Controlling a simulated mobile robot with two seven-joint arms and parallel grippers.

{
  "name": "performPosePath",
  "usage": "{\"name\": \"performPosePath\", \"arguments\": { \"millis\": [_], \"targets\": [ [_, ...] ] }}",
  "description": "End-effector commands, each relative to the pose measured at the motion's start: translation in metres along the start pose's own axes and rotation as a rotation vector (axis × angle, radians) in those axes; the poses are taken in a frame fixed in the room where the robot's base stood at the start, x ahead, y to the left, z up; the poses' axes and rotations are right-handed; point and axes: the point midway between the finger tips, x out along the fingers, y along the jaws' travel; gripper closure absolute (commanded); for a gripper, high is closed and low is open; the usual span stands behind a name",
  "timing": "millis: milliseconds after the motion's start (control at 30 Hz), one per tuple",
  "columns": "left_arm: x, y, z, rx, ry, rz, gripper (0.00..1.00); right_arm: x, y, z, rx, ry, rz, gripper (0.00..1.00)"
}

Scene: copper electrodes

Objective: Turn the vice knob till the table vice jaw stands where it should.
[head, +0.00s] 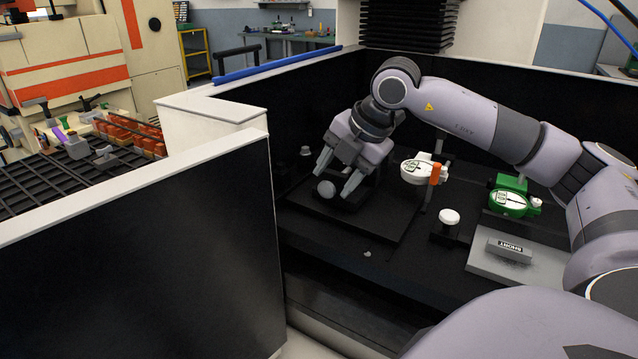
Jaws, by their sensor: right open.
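The vice knob (324,189) is a grey round knob at the front of the dark table vice (352,197), which sits on a black base plate. My right gripper (336,176) reaches down over the vice from behind. Its two fingers are spread, one to the left above the knob and one to the right of it. It is open, and I cannot tell whether a finger touches the knob. The vice jaw is mostly hidden by the gripper and hard to make out against the dark plate. My left gripper is not in view.
A white dial gauge with an orange part (418,171) stands close right of the gripper. A green gauge (510,202), a white round cap (449,217) and a grey block (509,250) are farther right. Dark walls (150,265) enclose the work area.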

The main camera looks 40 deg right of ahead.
Motion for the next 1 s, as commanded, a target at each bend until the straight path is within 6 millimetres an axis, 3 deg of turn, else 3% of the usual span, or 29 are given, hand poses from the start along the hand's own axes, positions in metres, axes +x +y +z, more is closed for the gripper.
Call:
{"name": "performPosePath", "arguments": {
  "millis": [100,300,733,767,900,1000],
  "targets": [
    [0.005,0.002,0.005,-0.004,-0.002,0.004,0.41,0.017,-0.001,0.000,0.000,0.001,0.002,0.46],
    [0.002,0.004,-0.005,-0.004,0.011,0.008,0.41,0.014,0.000,0.000,0.000,0.000,0.002,0.46],
    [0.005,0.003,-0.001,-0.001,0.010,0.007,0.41,0.019,0.000,0.000,0.000,0.000,0.001,0.46],
    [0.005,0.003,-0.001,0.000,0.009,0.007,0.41,0.019,0.000,0.000,0.000,0.000,0.001,0.49],
    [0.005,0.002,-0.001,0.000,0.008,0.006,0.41,0.019,0.000,0.000,0.000,0.000,0.001,0.92],
    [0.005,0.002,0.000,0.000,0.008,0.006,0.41,0.019,0.000,0.000,0.000,0.000,0.001,0.92]
  ]
}}
